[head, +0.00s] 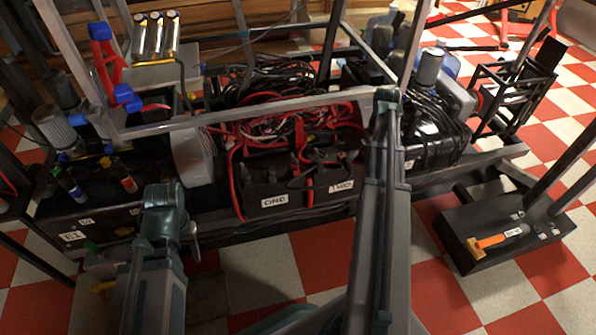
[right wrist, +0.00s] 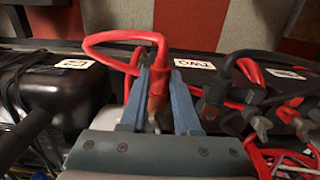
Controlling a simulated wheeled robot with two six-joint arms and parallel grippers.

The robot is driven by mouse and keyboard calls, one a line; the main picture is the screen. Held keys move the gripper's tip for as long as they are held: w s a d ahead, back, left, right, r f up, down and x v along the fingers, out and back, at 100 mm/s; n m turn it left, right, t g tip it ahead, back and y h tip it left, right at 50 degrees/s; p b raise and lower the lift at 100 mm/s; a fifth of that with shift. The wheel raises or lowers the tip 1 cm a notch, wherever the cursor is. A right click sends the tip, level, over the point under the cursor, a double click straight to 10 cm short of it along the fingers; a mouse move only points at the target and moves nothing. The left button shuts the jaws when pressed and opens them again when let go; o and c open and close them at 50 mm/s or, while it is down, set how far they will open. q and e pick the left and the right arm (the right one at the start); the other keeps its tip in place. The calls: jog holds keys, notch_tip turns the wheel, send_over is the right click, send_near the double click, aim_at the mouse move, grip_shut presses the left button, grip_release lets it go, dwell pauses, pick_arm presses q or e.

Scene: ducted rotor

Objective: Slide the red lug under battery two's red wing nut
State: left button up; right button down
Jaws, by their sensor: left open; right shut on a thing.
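Battery two (head: 338,178), a black box with a white TWO label, stands right of battery one (head: 272,192) in the head view. Its label (right wrist: 195,63) shows in the right wrist view. There my right gripper (right wrist: 157,85) is shut on the red lug (right wrist: 156,102), whose red cable (right wrist: 118,38) loops to the left. The lug is close over the battery tops; whether it touches a stud is unclear. Battery two's red wing nut cannot be made out. My left gripper (head: 192,234) is open and empty, low and left of the batteries.
A bundle of black and red cables (head: 270,100) lies behind the batteries. A metal frame bar (head: 250,115) crosses above them. In the wrist view a black cable (right wrist: 236,66) and several clamps crowd the right side. Checkered floor (head: 265,270) is open in front.

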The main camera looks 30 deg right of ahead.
jog(key=shift+w+d, duration=0.1)
jog(key=shift+w, duration=0.25)
jog(key=c, duration=0.6)
grip_release()
jog(key=shift+o, duration=0.2)
notch_tip(320, 180, up, 14)
jog(key=p, duration=1.3)
jog(key=shift+p, duration=0.4)
jog(key=shift+w+f, duration=0.1)
jog(key=shift+f, duration=0.05)
